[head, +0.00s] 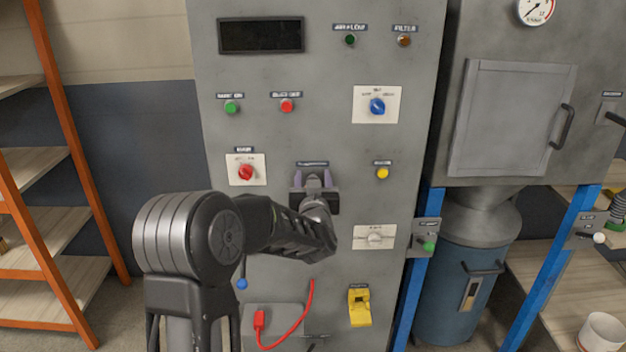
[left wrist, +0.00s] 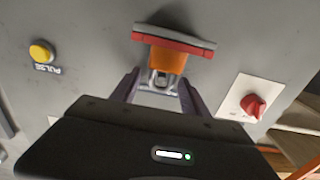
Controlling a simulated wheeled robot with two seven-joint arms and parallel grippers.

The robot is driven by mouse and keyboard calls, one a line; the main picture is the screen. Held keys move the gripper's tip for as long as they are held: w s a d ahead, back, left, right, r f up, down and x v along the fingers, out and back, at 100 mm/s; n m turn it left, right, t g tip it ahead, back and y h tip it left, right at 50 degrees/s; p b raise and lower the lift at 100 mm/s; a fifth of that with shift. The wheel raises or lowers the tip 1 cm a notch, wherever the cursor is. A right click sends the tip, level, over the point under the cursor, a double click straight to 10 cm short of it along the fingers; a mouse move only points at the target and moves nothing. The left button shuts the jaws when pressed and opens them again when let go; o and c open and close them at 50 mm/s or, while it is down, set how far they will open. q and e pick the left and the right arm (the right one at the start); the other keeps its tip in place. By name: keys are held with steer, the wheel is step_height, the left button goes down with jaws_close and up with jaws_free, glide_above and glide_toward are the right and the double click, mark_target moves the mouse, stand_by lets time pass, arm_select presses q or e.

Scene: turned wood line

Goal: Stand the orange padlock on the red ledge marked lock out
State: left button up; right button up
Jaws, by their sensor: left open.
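The orange padlock (left wrist: 167,60) shows in the left wrist view, which looks upside down. Its body meets the red ledge (left wrist: 172,41) on the grey panel, and its metal shackle points away from the ledge. It appears to stand upright there. My left gripper (left wrist: 159,84) is open, with one finger on each side of the shackle end and gaps to both. In the head view my left gripper (head: 314,180) is at the panel under a small label, and my arm hides the padlock and ledge. My right gripper is not in view.
A red knob (head: 246,172) sits left of the gripper and a yellow button (head: 382,173) right of it. A white-plated switch (head: 375,238) is lower right. Below are a red plug with a cable (head: 259,321) and a yellow fixture (head: 360,308).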

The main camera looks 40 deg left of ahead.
arm_select(q)
steer(key=shift+r, duration=0.25)
steer(key=b+v, duration=0.1)
steer(key=v, duration=1.1)
steer(key=shift+f, duration=0.15)
